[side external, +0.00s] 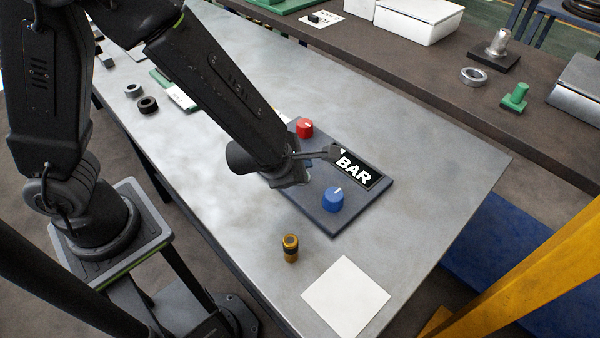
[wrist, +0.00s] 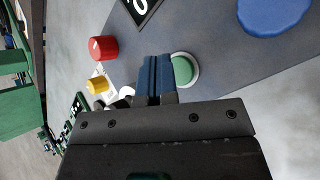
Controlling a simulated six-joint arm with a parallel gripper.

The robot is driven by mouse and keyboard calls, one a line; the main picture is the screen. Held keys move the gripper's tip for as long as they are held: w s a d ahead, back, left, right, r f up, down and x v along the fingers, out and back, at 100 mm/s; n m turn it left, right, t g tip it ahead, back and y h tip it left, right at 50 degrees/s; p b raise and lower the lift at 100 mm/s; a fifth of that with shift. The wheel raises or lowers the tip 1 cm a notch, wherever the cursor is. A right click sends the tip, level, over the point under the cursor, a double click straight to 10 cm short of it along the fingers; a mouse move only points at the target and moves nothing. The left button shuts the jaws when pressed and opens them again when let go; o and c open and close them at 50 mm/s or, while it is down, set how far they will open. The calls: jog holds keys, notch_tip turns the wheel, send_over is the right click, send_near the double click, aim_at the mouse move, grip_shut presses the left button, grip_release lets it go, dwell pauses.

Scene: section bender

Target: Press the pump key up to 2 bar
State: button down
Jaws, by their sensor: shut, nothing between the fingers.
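A green round key with a pale ring (wrist: 183,71) sits on the dark panel (wrist: 215,40), and I take it to be the pump key. My gripper (wrist: 157,78) is shut and empty. In the wrist view its fingertips appear just left of the key and overlap the ring's edge; I cannot tell if they touch it. In the side view my gripper (side external: 332,152) is low over the panel and the key is hidden. The display (side external: 366,173) reads "BAR"; its number is covered there. In the wrist view the display (wrist: 143,8) is cut off, with one character like a 0.
A red knob (side external: 305,127) and a blue knob (side external: 333,199) stand on the panel. A yellow knob (wrist: 97,84) shows in the wrist view. A brass cylinder (side external: 290,247) and a white sheet (side external: 345,296) are in front. The table (side external: 440,165) right of the panel is clear.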

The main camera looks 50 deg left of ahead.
dwell(0.8)
jog(key=shift+f, duration=0.4)
jog(key=shift+f, duration=0.45)
dwell(0.4)
jog(key=shift+r, duration=0.85)
jog(key=shift+r, duration=2.55)
